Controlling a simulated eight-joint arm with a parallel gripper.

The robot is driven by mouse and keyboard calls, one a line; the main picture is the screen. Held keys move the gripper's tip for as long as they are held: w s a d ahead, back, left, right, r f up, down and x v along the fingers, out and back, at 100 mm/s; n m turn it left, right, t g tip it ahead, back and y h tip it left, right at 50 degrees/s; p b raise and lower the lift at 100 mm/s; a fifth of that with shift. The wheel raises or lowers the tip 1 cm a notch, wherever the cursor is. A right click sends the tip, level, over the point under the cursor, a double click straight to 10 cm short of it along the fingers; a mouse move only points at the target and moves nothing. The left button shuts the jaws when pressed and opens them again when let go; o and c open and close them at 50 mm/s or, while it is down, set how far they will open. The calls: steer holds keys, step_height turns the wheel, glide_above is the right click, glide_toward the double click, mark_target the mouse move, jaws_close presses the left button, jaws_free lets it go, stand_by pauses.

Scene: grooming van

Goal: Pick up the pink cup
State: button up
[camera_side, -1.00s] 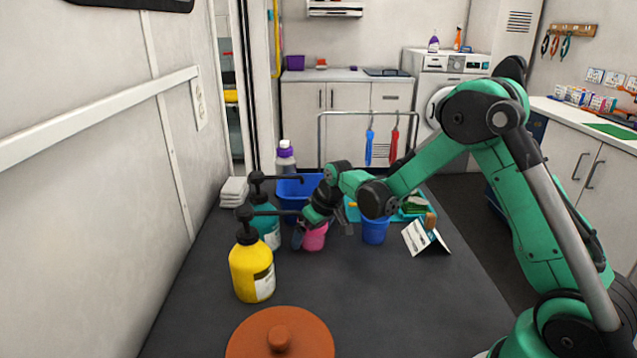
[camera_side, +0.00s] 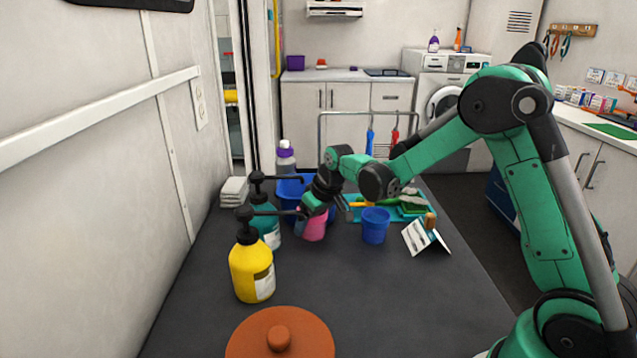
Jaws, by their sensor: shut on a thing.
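The pink cup (camera_side: 316,228) is near the middle of the dark table, between the teal pump bottle and the blue cup. My gripper (camera_side: 307,219) is shut on the pink cup from above. The gripper's dark fingers and wrist cover part of the cup's upper left side and rim. The cup looks slightly tilted. I cannot tell for sure whether its base is clear of the table.
A teal pump bottle (camera_side: 266,228) and a yellow one (camera_side: 251,268) stand left. A blue cup (camera_side: 375,228) and a folded card (camera_side: 425,238) stand right. Behind are a blue bin (camera_side: 291,206) and a teal tray (camera_side: 352,215). An orange lid (camera_side: 280,338) lies in front.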

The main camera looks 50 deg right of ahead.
steer(key=s, duration=1.7)
steer(key=shift+s+r, duration=0.3)
steer(key=shift+s+d, duration=0.15)
steer(key=shift+s, duration=0.1)
steer(key=shift+s+d+n+y, duration=0.4)
steer(key=shift+d+n, duration=0.15)
steer(key=shift+n, duration=0.55)
steer(key=s+d+n+y, duration=0.1)
steer(key=n, duration=0.1)
steer(key=shift+d+n, duration=0.2)
steer(key=shift+n, duration=0.2)
steer(key=n, duration=0.1)
steer(key=s+d+n+g+y, duration=0.1)
steer(key=n, duration=0.1)
steer(key=shift+s+d+r, duration=0.1)
steer(key=shift+r, duration=0.05)
steer(key=shift+n, duration=0.4)
glide_above(305, 288)
steer(key=s+d, duration=0.1)
steer(key=shift+s+d, duration=0.1)
steer(key=shift+s, duration=0.1)
steer(key=shift+w+f, duration=0.1)
steer(key=shift+f, duration=1.65)
steer(key=shift+f, duration=0.15)
